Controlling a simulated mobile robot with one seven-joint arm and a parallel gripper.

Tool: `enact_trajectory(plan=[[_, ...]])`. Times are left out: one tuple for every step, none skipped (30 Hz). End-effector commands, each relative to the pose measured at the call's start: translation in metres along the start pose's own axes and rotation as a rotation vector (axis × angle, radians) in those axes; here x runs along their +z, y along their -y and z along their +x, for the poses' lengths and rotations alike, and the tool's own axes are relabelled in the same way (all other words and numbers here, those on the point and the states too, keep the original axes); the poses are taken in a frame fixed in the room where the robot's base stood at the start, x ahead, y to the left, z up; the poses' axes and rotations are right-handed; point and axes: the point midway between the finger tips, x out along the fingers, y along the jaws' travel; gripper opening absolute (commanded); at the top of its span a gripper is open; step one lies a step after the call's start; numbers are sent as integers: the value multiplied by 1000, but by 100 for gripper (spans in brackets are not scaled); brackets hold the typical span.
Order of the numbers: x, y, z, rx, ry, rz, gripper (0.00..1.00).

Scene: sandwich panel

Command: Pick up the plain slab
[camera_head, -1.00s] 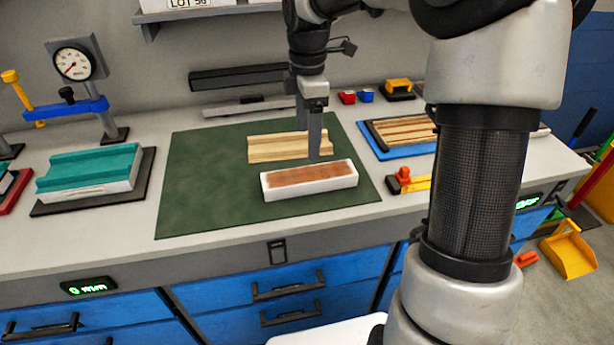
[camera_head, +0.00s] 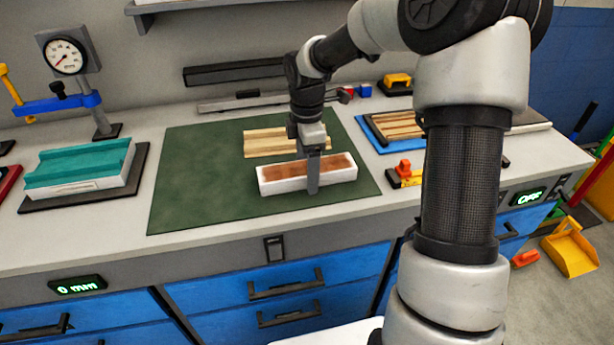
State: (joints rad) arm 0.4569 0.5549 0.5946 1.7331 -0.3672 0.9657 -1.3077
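A plain white slab (camera_head: 282,186) with a flat reddish-brown patch on top lies on the green mat (camera_head: 195,192), in front of a wooden grooved piece (camera_head: 262,143). My gripper (camera_head: 312,178) points down at the slab, right of its middle. One grey finger shows in front of the slab's near long face and reaches close to its lower edge. The other finger is not visible, so I cannot tell whether the gripper straddles the slab or touches it. The slab appears to rest flat on the mat.
A teal ridged panel (camera_head: 75,165) sits on a dark plate at left, below a dial gauge (camera_head: 64,56). A striped wooden panel (camera_head: 398,125) lies on a blue tray at right. A yellow-and-red tool (camera_head: 404,175) lies right of the mat. The mat's left part is clear.

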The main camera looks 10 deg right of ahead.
Motion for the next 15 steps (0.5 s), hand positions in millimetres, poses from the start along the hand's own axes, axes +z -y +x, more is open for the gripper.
enact_trajectory(plan=[[0,0,1,0,0,0,73],[0,0,1,0,1,0,73],[0,0,1,0,1,0,73],[0,0,1,0,1,0,73],[0,0,1,0,1,0,73],[0,0,1,0,1,0,72],[0,0,0,0,1,0,67],[0,0,0,0,1,0,62],[0,0,0,0,1,0,55],[0,0,0,0,1,0,50],[0,0,0,0,1,0,45],[0,0,0,0,1,0,38],[0,0,0,0,1,0,33],[0,0,0,0,1,0,29],[0,0,0,0,1,0,29]])
